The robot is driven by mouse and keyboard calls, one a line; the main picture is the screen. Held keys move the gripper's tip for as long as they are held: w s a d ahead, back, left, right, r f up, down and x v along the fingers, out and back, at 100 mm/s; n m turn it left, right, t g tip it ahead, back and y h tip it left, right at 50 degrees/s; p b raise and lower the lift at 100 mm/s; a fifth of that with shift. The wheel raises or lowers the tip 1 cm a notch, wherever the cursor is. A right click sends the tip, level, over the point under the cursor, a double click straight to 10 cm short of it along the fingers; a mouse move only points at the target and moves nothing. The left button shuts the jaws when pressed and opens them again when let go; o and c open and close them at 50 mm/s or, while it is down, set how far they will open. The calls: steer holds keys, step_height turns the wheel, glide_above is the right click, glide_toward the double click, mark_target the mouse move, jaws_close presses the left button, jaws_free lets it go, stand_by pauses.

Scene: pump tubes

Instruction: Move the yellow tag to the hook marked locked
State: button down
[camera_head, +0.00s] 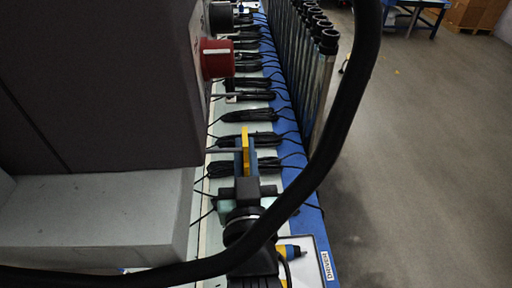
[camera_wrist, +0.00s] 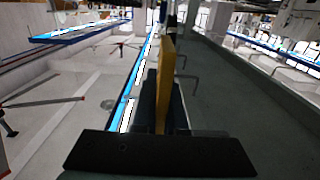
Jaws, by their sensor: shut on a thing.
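The yellow tag (camera_head: 246,145) stands upright in the head view, seen edge-on. In the wrist view the tag (camera_wrist: 166,80) rises between the dark fingers. My gripper (camera_head: 245,165) is shut on the tag beside the machine's side panel. A thin grey hook rod (camera_head: 224,150) reaches from the panel to the tag; I cannot tell whether the tag hangs on it. Another rod (camera_head: 226,95) sticks out farther along the panel. In the wrist view bent hooks (camera_wrist: 187,78) show right of the tag. No hook marking can be read.
A red knob (camera_head: 215,59) and a black knob (camera_head: 220,18) jut from the panel. Black cable bundles (camera_head: 250,116) lie on the blue-edged bench beneath. A row of upright tubes (camera_head: 318,85) stands to the right.

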steer(key=shift+a+f+b, duration=0.25)
steer(key=shift+a+f, duration=0.05)
steer(key=shift+a, duration=0.35)
steer(key=shift+a+f+b, duration=0.2)
steer(key=shift+a+f, duration=0.1)
steer(key=shift+a, duration=0.35)
steer(key=c, duration=0.9)
jaws_free()
